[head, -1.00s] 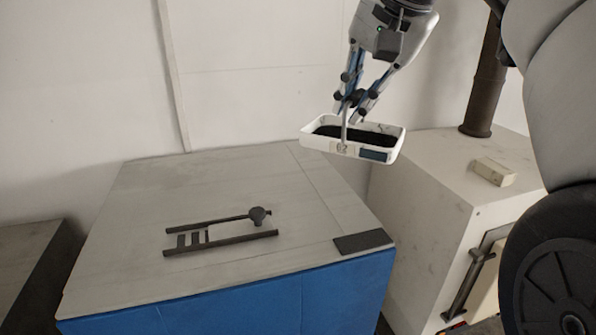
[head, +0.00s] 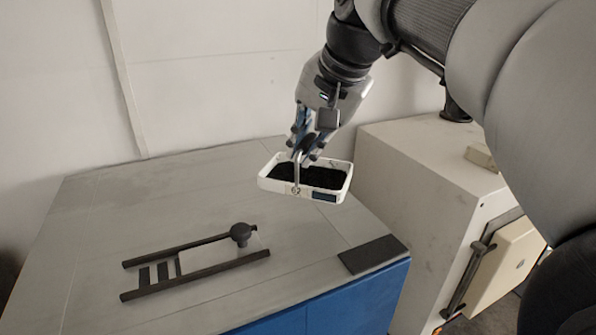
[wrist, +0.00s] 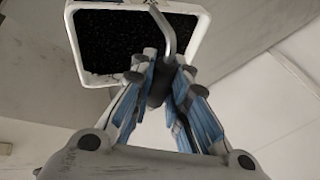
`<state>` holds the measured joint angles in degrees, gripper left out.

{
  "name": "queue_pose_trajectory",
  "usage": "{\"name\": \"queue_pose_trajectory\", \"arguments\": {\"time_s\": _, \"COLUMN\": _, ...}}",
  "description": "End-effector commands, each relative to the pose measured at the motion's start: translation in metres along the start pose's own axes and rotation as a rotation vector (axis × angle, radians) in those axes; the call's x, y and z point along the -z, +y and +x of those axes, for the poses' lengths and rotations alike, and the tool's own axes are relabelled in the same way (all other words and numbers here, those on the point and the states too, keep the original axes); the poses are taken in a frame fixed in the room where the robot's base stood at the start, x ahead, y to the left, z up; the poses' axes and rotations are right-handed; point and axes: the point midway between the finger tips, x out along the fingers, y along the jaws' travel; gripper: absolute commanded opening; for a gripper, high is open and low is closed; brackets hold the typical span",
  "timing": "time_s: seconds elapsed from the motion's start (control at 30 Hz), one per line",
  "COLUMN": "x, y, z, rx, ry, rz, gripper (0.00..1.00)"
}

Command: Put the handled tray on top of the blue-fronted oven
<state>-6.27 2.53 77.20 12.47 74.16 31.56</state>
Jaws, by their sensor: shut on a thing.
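The handled tray (head: 268,184) is white with a dark bed inside and a thin metal handle. My gripper (head: 300,150) is shut on the handle, and the tray hangs below it. The tray looks roughly level and appears above the right back part of the blue-fronted oven (head: 90,215); the exact gap is hard to tell. In the wrist view the tray (wrist: 199,40) is at the top, and the blue-padded fingers of my gripper (wrist: 160,85) close around its handle. The oven has a flat grey top and a blue front, seen at the bottom.
A dark rail frame with a round knob (head: 195,268) lies on the oven top at the front left. A dark flat plate (head: 372,254) is at its right front edge. A white cabinet (head: 415,185) with a pipe and a handled door stands to the right. The oven's back left is clear.

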Motion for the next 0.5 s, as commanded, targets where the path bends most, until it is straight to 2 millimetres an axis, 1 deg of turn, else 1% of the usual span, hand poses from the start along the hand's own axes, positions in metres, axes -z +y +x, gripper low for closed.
{"name": "queue_pose_trajectory", "arguments": {"time_s": 0.03, "x": -0.004, "y": 0.004, "z": 0.009, "rx": 0.000, "ry": 0.000, "rz": 0.001, "gripper": 0.00}}
{"name": "queue_pose_trajectory", "arguments": {"time_s": 0.1, "x": -0.005, "y": 0.008, "z": 0.017, "rx": 0.001, "ry": 0.001, "rz": 0.001, "gripper": 0.00}}
{"name": "queue_pose_trajectory", "arguments": {"time_s": 0.27, "x": -0.008, "y": 0.012, "z": 0.027, "rx": 0.002, "ry": 0.002, "rz": 0.000, "gripper": 0.00}}
{"name": "queue_pose_trajectory", "arguments": {"time_s": 0.4, "x": -0.014, "y": 0.021, "z": 0.045, "rx": 0.001, "ry": 0.000, "rz": 0.000, "gripper": 0.00}}
{"name": "queue_pose_trajectory", "arguments": {"time_s": 0.5, "x": -0.016, "y": 0.025, "z": 0.054, "rx": 0.002, "ry": 0.001, "rz": 0.001, "gripper": 0.00}}
